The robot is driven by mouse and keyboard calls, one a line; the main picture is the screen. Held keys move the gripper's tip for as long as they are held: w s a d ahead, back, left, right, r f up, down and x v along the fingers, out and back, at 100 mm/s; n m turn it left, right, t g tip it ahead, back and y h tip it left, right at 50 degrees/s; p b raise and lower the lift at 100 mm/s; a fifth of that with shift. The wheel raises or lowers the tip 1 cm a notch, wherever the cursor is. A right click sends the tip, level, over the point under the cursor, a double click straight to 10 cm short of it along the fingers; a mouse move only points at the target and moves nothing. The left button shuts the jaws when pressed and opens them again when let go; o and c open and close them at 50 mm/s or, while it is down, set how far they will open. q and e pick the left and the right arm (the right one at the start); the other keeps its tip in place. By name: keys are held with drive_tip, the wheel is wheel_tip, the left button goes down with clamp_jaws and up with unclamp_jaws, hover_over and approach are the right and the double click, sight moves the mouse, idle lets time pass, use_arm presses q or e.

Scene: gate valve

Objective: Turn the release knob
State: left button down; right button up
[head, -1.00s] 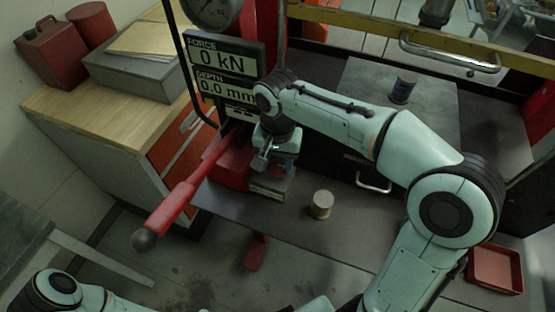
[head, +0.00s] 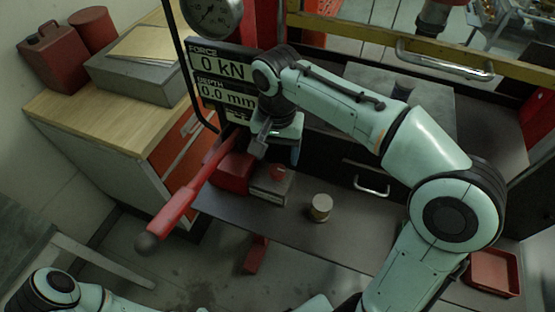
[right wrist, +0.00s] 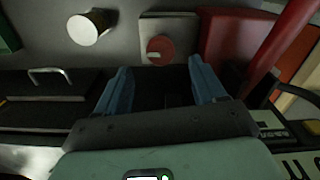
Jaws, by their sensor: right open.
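The release knob (head: 278,172) is a small round red knob on the grey block at the foot of the red press. In the right wrist view the knob (right wrist: 160,50) shows a pale mark on its left side. My right gripper (right wrist: 161,78) is open and empty, its two blue fingers spread to either side below the knob in that view, apart from it. In the head view my right gripper (head: 262,140) hangs just above and left of the knob, partly hidden by my own wrist. My left gripper is out of view.
The red lever (head: 185,200) with a black ball slants to the lower left. A display (head: 222,78) reads 0 kN and 0.0 mm. A short pale cylinder (head: 321,207) stands on the dark bench, right of the knob. A red tray (head: 492,272) lies at lower right.

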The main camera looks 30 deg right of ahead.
sight(277, 169)
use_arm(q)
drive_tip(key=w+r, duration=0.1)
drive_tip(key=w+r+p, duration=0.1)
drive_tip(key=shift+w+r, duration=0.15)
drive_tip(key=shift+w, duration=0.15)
use_arm(e)
wheel_tip(277, 169, up, 8)
drive_tip(key=shift+f, duration=0.25)
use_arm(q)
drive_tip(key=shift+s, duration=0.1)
